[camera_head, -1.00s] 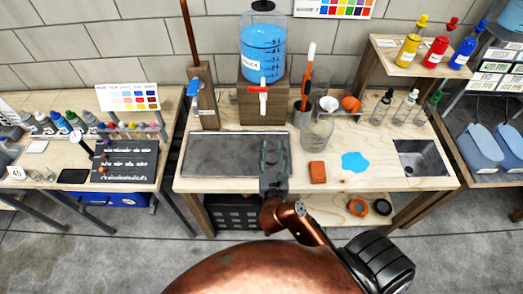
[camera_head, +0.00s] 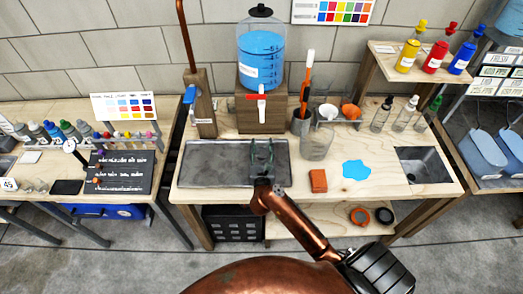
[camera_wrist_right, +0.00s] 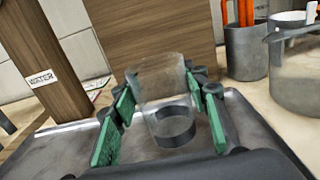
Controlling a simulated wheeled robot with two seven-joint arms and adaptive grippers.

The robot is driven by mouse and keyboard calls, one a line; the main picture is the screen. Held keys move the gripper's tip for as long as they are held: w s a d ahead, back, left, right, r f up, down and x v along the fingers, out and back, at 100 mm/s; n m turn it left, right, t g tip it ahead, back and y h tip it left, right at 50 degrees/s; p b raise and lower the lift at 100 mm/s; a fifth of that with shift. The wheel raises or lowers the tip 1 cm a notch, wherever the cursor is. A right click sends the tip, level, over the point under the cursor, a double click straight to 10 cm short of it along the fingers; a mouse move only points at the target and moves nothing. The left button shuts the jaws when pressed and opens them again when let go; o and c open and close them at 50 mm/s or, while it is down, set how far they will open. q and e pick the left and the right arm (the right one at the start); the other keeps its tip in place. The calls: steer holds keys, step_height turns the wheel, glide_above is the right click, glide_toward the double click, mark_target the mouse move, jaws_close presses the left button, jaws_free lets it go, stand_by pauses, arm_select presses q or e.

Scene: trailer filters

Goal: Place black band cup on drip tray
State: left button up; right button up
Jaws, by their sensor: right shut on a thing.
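The black band cup (camera_wrist_right: 174,122) is clear, with a dark band around it, in the middle of the right wrist view. My right gripper (camera_head: 262,153) is shut on it, its green-padded fingers on either side. The cup is upright or nearly so, over the grey metal drip tray (camera_head: 215,165); the tray also shows in the right wrist view (camera_wrist_right: 255,115). I cannot tell whether the cup's base touches the tray. In the head view the gripper mostly hides the cup. My left gripper is not in view.
A blue water dispenser (camera_head: 262,62) on a wooden block (camera_head: 245,112) stands behind the tray, its tap (camera_head: 262,103) overhanging. The tray's left half is clear.

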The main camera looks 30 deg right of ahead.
mark_target(262, 155)
steer(key=shift+f, duration=1.4)
steer(key=shift+f+b, duration=0.1)
steer(key=shift+b, duration=0.25)
steer(key=o, duration=1.1)
steer(key=shift+c, duration=0.2)
steer(key=shift+s+a, duration=0.1)
steer(key=shift+s, duration=0.05)
steer(key=v, duration=1.1)
steer(key=shift+s+a, duration=0.15)
steer(key=shift+s, duration=0.2)
